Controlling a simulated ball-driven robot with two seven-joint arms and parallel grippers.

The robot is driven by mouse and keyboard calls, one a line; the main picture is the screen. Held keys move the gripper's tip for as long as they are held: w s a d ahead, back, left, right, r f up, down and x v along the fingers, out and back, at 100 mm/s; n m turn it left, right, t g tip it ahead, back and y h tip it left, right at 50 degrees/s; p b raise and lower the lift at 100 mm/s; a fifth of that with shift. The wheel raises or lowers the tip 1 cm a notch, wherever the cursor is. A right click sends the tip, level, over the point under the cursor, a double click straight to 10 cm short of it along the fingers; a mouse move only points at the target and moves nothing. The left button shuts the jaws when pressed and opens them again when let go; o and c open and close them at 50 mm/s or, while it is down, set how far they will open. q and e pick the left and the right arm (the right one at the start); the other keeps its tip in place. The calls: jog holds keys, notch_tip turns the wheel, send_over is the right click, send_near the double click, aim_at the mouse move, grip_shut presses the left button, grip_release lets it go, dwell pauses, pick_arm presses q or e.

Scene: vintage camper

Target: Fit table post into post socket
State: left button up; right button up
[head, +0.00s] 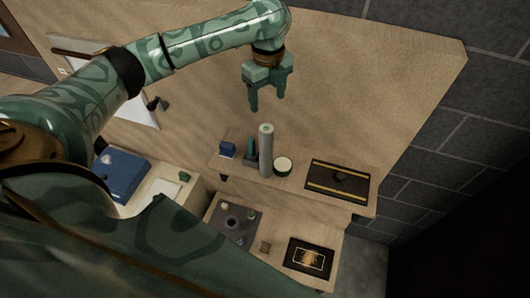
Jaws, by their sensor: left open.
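A pale grey cylinder (265,152), which looks like the table post, stands upright on a wooden shelf (300,170). My left gripper (267,105) is open and empty, its fingers pointing down. In the picture it is above the post's top and apart from it. A dark grey plate (236,234) with a round fitting (232,222) in it lies on the lower wooden surface; it may hold the post socket, but I cannot tell for sure. My right gripper is not in view.
On the shelf are a small blue box (227,150), a round white-topped tin (283,166) and a black tray with yellow stripes (338,177). Below are a black framed panel (310,258) and a blue case (122,173). A bare wooden panel fills the area behind my gripper.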

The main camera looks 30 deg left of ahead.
aim_at(266, 128)
pick_arm(q)
jog(key=f, duration=0.2)
jog(key=f+b, duration=0.1)
jog(key=f, duration=0.4)
jog(key=shift+d+f, duration=0.25)
jog(key=shift+f, duration=0.15)
jog(key=shift+a+f, duration=0.15)
jog(key=shift+f, duration=0.45)
jog(key=f, duration=0.2)
jog(key=f+b, duration=0.1)
jog(key=f, duration=0.1)
jog(key=shift+s, duration=0.4)
jog(key=shift+f, duration=0.4)
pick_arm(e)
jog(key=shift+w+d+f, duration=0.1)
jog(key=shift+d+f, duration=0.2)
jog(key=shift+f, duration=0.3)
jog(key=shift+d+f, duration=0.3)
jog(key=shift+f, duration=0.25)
pick_arm(q)
grip_shut()
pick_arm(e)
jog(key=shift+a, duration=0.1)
